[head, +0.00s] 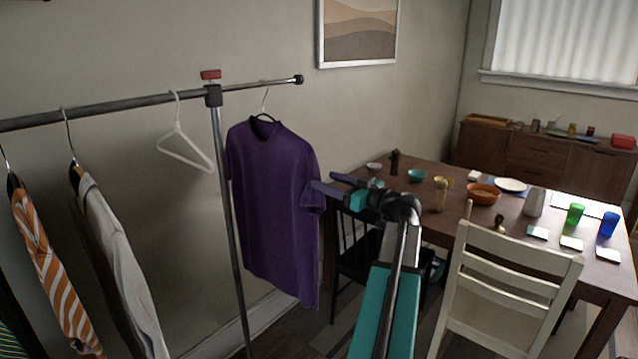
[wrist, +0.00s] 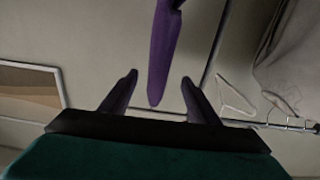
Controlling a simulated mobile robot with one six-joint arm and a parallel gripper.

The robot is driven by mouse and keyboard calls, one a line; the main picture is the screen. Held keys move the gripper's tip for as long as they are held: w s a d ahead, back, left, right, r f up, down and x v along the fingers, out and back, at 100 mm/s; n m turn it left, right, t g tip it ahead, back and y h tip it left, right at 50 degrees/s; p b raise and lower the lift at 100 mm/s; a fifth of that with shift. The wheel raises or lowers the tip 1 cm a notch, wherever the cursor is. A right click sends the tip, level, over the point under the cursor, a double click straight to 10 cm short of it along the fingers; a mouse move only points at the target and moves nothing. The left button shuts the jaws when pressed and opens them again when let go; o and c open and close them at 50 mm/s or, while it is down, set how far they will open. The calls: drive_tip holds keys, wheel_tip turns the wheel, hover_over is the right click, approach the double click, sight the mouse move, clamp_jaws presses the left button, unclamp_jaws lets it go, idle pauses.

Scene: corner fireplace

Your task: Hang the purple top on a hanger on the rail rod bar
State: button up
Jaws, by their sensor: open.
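The purple top (head: 270,205) is on a dark hanger (head: 265,112) whose hook appears to be on the rail bar (head: 140,104), between the upright post and the bar's right end. It hangs down, slightly tilted. My gripper (head: 322,184) is open at the right of the top, near its sleeve. In the wrist view, the fingers (wrist: 159,78) are spread apart, and a narrow purple part of the top (wrist: 162,50) shows beyond and between them. I cannot tell whether a finger touches the cloth.
An empty white hanger (head: 186,148) hangs left of the post (head: 230,230). An orange striped garment (head: 48,260) and a pale garment (head: 120,265) hang farther left. A dining table (head: 450,228) with dishes and a white chair (head: 510,255) stand at the right.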

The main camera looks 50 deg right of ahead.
drive_tip(key=shift+s+a, duration=0.1)
drive_tip(key=shift+s, duration=0.65)
